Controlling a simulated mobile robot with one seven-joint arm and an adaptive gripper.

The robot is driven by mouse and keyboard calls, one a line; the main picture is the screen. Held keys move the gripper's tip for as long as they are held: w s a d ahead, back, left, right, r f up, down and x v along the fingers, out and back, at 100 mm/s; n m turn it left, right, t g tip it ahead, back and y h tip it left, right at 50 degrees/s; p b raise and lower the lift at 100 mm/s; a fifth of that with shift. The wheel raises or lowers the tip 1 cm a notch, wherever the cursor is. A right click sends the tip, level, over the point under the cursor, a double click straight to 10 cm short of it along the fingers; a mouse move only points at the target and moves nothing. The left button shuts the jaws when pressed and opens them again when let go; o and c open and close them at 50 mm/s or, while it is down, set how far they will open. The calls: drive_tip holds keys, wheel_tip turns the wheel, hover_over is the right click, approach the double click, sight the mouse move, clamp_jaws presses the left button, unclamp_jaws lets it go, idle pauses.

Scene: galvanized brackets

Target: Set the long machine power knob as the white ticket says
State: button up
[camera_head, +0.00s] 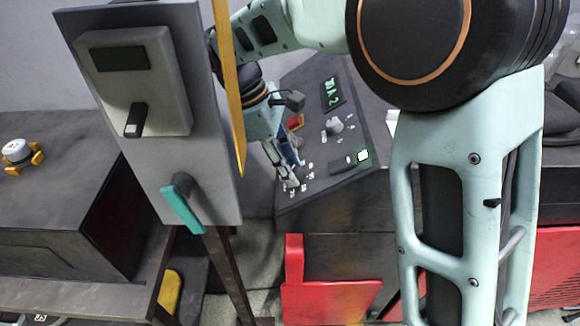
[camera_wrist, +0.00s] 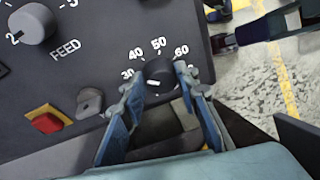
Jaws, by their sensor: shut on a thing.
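A round black knob (camera_wrist: 160,72) sits on a dark panel, with white numbers 30, 40, 50 and 60 around its far side. A short white mark shows on its near, lower-left part; I cannot tell which number it points to. My gripper (camera_wrist: 159,80) has its fingers on both sides of this knob and is shut on it. In the head view, my gripper (camera_head: 291,184) is at the panel's left part, covering the knob. A pale sheet (camera_head: 393,122) shows partly behind my arm; I cannot tell if it is the white ticket, and no writing is readable.
The panel (camera_head: 325,190) also bears a grey FEED knob (camera_wrist: 34,24), a red button (camera_wrist: 46,123), a grey lever (camera_wrist: 90,101) and a green-lit display (camera_head: 332,93).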

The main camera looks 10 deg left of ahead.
drive_tip(key=m+t+b, duration=0.1)
drive_tip(key=m+b, duration=0.1)
drive_tip(key=m, duration=0.2)
drive_tip(key=shift+s, duration=0.2)
drive_tip(key=shift+m+t, duration=0.3)
drive_tip(key=shift+m, duration=0.2)
drive_tip(key=o, duration=1.1)
wheel_tip(320, 180, up, 10)
drive_tip(key=shift+r, duration=0.1)
